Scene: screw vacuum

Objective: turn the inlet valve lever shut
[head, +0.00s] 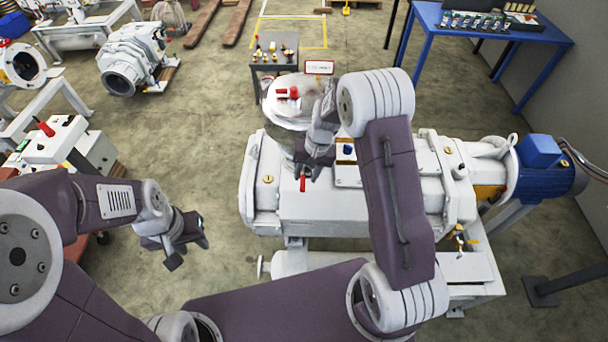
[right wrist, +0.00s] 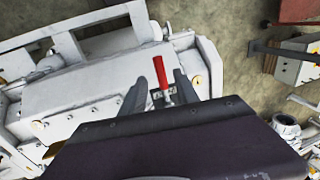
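A white screw vacuum pump (head: 335,205) lies across the middle of the head view. A short red lever (head: 303,184) shows at its upper left part, just below my right gripper (head: 308,170). In the right wrist view the red lever (right wrist: 161,73) stands between the two spread fingers of the right gripper (right wrist: 160,92), with gaps visible on both sides. Whether its lower end touches a finger I cannot tell. More red handles (head: 288,93) sit on the shiny round vessel behind. My left gripper (head: 187,247) is open and empty, left of the pump.
A blue motor (head: 545,170) forms the pump's right end. A small grey table (head: 275,66) with bottles and a blue bench (head: 490,30) stand behind. White machinery with a red-handled lever (head: 45,128) is at the left.

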